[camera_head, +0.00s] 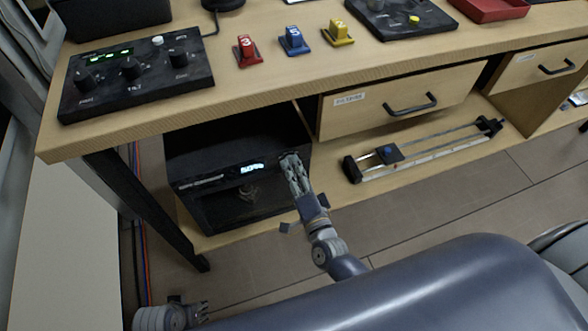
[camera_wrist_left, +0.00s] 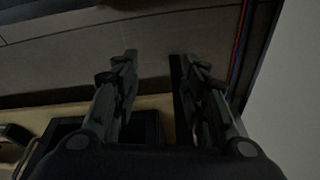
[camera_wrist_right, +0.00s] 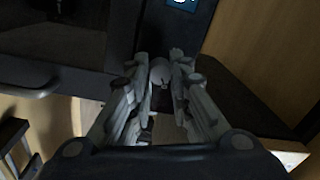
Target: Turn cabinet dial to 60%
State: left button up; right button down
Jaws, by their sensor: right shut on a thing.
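The black cabinet (camera_head: 235,170) stands on the low shelf under the desk, at the left. Its front has a lit display (camera_head: 252,168) with a percent reading, its digits too blurred to read surely. My right gripper (camera_head: 290,158) is at the cabinet's upper right front, shut on the dial. The dial (camera_wrist_right: 160,72) shows as a pale round knob between the fingertips in the right wrist view; the fingers hide most of it in the head view. My left gripper (camera_head: 203,311) is low at the left, away from the cabinet. Its fingers are apart and empty in the left wrist view (camera_wrist_left: 155,75).
The desk edge (camera_head: 250,97) overhangs the cabinet, with a black desk leg (camera_head: 145,205) at its left. A drawer (camera_head: 375,103) with a black handle is to the right. A slider rail (camera_head: 425,150) lies on the shelf. Open floor lies in front.

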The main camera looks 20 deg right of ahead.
pick_arm(q)
jog(key=shift+w+r, duration=0.2)
jog(key=shift+r, duration=0.25)
pick_arm(e)
jog(key=shift+m, duration=0.5)
pick_arm(q)
jog(key=shift+s+a+f, duration=0.1)
jog(key=shift+s, duration=0.1)
pick_arm(e)
jog(key=c, duration=1.4)
grip_release()
jog(key=shift+c, duration=0.2)
pick_arm(q)
jog(key=shift+w, duration=0.15)
pick_arm(e)
jog(key=s, duration=1.2)
jog(key=shift+d+f, duration=0.3)
jog(key=shift+f, duration=0.05)
